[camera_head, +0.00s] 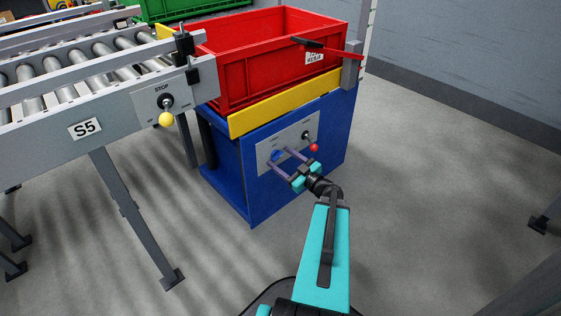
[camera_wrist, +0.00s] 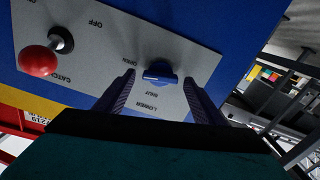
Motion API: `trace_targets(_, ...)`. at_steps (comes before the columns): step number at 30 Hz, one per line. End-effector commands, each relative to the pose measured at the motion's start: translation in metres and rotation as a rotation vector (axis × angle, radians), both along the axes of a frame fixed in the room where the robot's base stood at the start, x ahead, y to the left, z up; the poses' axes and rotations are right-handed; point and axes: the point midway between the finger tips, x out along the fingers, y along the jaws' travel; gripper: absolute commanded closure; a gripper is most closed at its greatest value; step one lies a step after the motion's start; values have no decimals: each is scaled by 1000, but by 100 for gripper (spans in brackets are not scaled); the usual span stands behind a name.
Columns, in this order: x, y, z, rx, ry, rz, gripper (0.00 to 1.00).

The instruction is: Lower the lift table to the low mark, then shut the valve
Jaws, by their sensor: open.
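The blue valve knob (camera_wrist: 160,73) sits on a grey panel (camera_wrist: 105,40) marked OPEN, SHUT and LOWER. My gripper (camera_wrist: 158,78) is open, with a fingertip on either side of the knob. Whether they touch it I cannot tell. In the head view my gripper (camera_head: 278,156) reaches the panel on the lift table's blue body (camera_head: 295,178). The lift table's yellow top edge (camera_head: 285,103) carries a red crate (camera_head: 262,70). A post with a pale strip (camera_head: 368,25) stands at its back right; I cannot make out a low mark.
A red-ball lever (camera_head: 314,147), by CATCH and OFF lettering, is beside the knob. A roller conveyor (camera_head: 85,115) marked S5 stands left, with a yellow-ball STOP lever (camera_head: 166,119). The floor at right is largely clear.

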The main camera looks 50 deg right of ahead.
Motion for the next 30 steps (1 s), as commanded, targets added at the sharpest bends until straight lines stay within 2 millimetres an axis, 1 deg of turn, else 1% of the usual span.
trace_targets(4, 7, 0, -1, 0, 0, 0, 38)
trace_targets(13, 7, 0, 0, 0, 1, 0, 38)
trace_targets(17, 7, 0, 0, 0, 0, 0, 59)
trace_targets(18, 7, 0, 0, 0, 0, 0, 66)
trace_targets(20, 7, 0, 0, 0, 0, 0, 76)
trace_targets(21, 7, 0, 0, 0, 0, 0, 79)
trace_targets(30, 7, 0, 0, -24, 2, 0, 79)
